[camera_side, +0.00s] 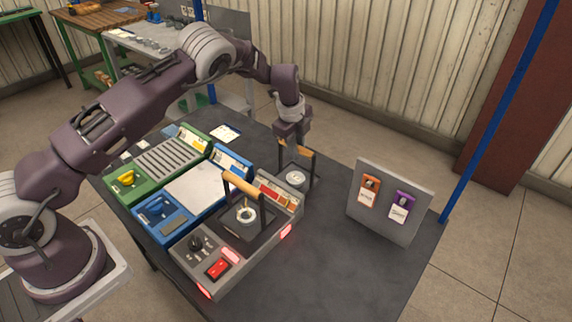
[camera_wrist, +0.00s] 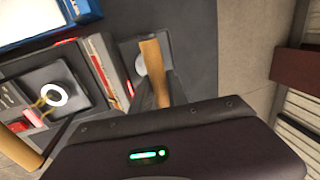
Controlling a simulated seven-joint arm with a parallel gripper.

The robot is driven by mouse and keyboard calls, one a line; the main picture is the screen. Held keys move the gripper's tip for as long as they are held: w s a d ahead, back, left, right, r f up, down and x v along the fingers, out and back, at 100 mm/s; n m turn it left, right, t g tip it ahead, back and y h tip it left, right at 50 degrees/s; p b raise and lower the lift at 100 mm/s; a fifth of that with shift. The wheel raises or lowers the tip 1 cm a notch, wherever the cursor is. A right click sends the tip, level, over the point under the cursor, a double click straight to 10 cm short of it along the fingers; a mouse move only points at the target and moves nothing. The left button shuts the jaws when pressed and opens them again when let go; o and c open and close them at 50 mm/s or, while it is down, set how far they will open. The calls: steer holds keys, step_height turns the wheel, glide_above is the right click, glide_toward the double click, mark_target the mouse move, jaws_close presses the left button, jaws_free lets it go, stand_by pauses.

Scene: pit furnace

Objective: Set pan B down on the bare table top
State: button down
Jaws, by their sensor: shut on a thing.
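My gripper (camera_side: 294,139) is shut on the wooden handle (camera_wrist: 153,62) of a pan (camera_side: 296,180), taken here as pan B; I can read no letter on it. The pan is dark and square with a pale round thing in it. It is beside the back right end of the grey unit, over bare table top (camera_side: 345,275). I cannot tell whether its base touches the table. In the wrist view my gripper (camera_wrist: 156,88) partly hides the pan. Another pan (camera_side: 262,224) with a wooden handle sits on the grey unit, holding a pale ring (camera_wrist: 57,95).
The grey unit (camera_side: 212,284) has a red switch and glowing red lights. Blue (camera_side: 160,217) and green (camera_side: 122,185) units stand left of it. An upright grey panel (camera_side: 387,225) with orange and purple tags stands to the right. The table's front right is clear.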

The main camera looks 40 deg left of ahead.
steer(key=shift+f, duration=1.95)
steer(key=c, duration=1.3)
jaws_free()
steer(key=shift+f, duration=0.1)
step_height(320, 180, up, 12)
steer(key=s, duration=0.2)
steer(key=shift+s, duration=0.2)
